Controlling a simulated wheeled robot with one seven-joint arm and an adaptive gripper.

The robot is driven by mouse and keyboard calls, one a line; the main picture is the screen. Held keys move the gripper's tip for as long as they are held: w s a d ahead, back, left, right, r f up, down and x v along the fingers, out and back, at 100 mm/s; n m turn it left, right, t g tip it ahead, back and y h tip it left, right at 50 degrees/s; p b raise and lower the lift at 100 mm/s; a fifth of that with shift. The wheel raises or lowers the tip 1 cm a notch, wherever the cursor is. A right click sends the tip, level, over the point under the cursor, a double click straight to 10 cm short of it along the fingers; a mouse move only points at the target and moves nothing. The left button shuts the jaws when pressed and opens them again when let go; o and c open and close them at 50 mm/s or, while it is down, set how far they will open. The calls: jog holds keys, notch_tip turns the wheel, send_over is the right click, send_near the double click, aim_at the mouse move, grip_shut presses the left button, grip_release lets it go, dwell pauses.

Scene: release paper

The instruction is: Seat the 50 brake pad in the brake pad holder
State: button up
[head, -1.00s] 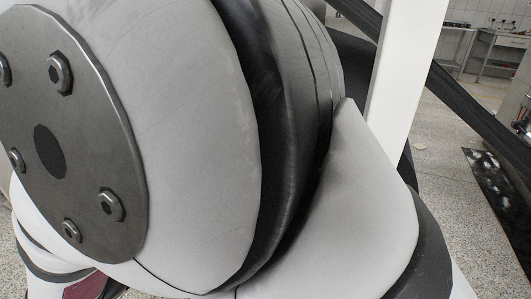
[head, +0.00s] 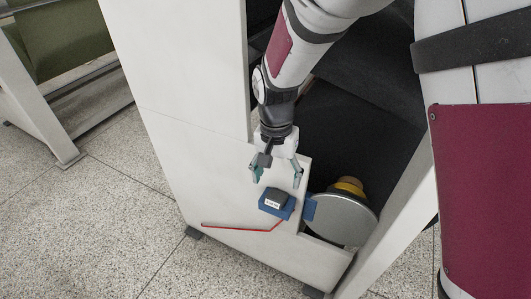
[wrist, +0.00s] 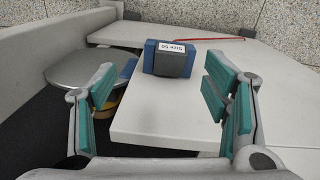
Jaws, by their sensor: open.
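A dark grey brake pad with a white label (head: 277,199) lies with a blue piece (head: 269,210) on a white ledge; in the wrist view the label on the pad (wrist: 172,62) reads "Size 50" and blue shows at its sides. My gripper (head: 277,175) is open and empty just above and behind the pad. In the wrist view its teal-padded fingers (wrist: 160,78) stand apart, with the pad seen between and beyond them, not touched. Another blue piece (head: 310,209) sits at the edge of a round metal disc (head: 340,222); I cannot tell whether it is the holder.
A thin red rod (head: 240,228) lies on the ledge (head: 250,245) in front of the pad. White upright panels (head: 185,100) flank the dark recess behind the disc. A yellow hub (head: 350,186) sits behind the disc. Speckled floor lies at left.

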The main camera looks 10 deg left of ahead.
jog(key=m, duration=0.1)
jog(key=b, duration=0.2)
send_over(273, 200)
jog(key=s, duration=0.1)
jog(key=shift+y, duration=0.3)
notch_tip(273, 200, down, 8)
jog(key=shift+d, duration=0.15)
jog(key=shift+w+f+b, duration=0.25)
jog(key=shift+f+b, duration=0.15)
jog(key=shift+f, duration=0.9)
jog(key=shift+w+f+b, duration=0.25)
jog(key=shift+f+b, duration=0.15)
jog(key=shift+f, duration=0.9)
jog(key=c, duration=1.5)
jog(key=shift+r, duration=0.1)
jog(key=shift+r, duration=0.1)
